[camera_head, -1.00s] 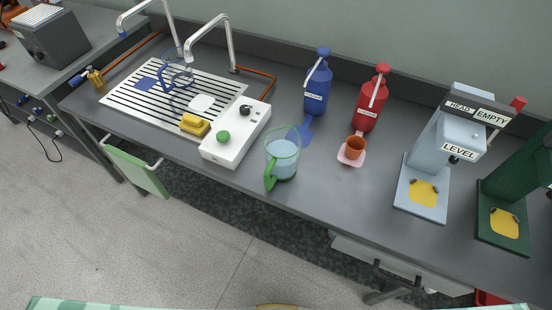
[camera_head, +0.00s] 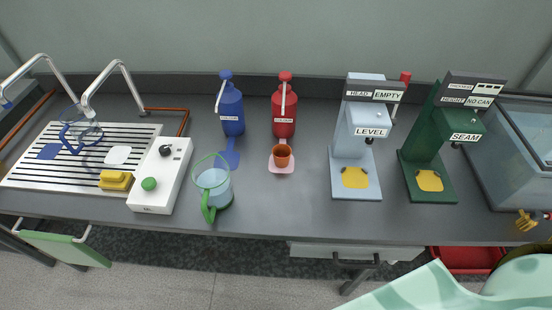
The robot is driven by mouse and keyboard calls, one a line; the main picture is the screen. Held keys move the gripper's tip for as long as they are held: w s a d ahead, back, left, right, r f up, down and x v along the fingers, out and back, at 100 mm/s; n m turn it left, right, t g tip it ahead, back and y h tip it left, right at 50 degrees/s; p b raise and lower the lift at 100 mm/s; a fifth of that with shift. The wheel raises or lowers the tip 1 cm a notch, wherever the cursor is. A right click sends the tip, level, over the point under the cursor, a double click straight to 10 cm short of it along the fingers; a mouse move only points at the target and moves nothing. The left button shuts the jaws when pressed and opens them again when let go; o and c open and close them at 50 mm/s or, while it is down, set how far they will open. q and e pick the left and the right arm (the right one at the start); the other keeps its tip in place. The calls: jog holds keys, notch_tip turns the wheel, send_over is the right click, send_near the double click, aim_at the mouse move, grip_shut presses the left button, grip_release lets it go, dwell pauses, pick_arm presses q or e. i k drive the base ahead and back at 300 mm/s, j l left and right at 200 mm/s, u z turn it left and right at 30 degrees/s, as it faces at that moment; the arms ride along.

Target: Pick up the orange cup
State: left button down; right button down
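The orange cup (camera_head: 281,155) stands upright on a small pink pad (camera_head: 274,168), in front of the red dispenser bottle (camera_head: 284,112) on the grey counter. Its opening faces up, and nothing touches its sides. Neither of my grippers is in view.
A glass jug with a green handle (camera_head: 212,186) stands front left of the cup, and a blue bottle (camera_head: 231,110) behind left. A light blue machine (camera_head: 356,184) and a green machine (camera_head: 430,182) stand to the right. The counter's front edge (camera_head: 290,234) is clear before the cup.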

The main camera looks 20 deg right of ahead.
aim_at(281, 153)
jog(key=k+l+u, duration=0.6)
jog(key=u, duration=0.25)
jog(key=k, duration=0.1)
